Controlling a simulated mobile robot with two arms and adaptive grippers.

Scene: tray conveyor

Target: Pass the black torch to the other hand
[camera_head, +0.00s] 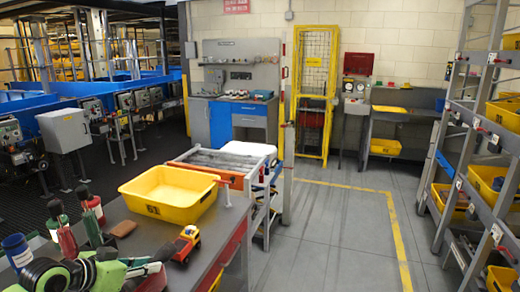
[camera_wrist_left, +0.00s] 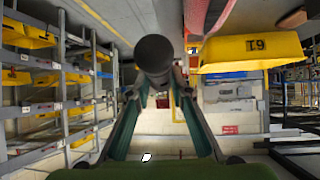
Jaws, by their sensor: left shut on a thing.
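The black torch (camera_wrist_left: 154,57) shows in the left wrist view as a dark round end with a short barrel between the fingertips. My left gripper (camera_wrist_left: 160,84) is shut on it, one green-edged finger on each side. The rest of the torch is hidden or cut off by the frame edge. My right gripper is in neither view.
A yellow bin (camera_head: 168,208) stands on the table (camera_head: 222,236) beyond the gripper. A toy truck (camera_head: 186,244) is just right of the fingertips. A brown block (camera_head: 123,229), a blue jar (camera_head: 17,252) and several bottles stand left. Shelves (camera_head: 470,150) are right; the floor between is clear.

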